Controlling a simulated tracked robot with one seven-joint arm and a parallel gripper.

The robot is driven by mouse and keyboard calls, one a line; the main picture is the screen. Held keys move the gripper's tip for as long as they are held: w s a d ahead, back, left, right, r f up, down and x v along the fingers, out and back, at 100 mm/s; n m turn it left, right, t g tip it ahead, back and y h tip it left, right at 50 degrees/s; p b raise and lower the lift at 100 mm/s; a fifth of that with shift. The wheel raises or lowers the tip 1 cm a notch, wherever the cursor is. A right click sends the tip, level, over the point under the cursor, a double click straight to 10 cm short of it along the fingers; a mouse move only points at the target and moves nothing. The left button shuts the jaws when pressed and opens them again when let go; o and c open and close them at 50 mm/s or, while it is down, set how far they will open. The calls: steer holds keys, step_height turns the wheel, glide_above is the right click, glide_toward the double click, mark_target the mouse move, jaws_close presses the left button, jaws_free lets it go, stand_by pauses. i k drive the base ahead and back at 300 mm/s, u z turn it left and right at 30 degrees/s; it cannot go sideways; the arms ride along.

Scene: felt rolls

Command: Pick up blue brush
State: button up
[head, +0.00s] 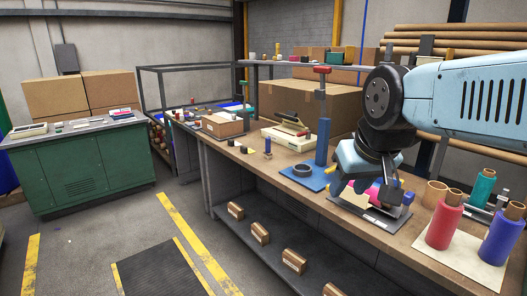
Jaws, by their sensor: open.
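My gripper (364,188) is open above the right part of the workbench, pointing down over a dark flat board (383,217). Small pink, blue and red items (373,190) show at and between its fingers. They are partly hidden by the fingers, and I cannot tell whether one is the blue brush. A small upright dark blue item with a yellowish base (268,147) stands farther left on the bench. It is too small to identify surely as a brush.
Red (445,222) and purple-blue (501,238) rolls stand at the bench's right front, with a teal roll (482,187) behind. A blue press (322,145) stands left of my gripper. Cardboard boxes and a raised shelf are behind. The bench (285,195) has some bare surface along its front.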

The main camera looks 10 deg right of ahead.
mark_target(268, 154)
steer(key=u, duration=1.45)
steer(key=i, duration=4.15)
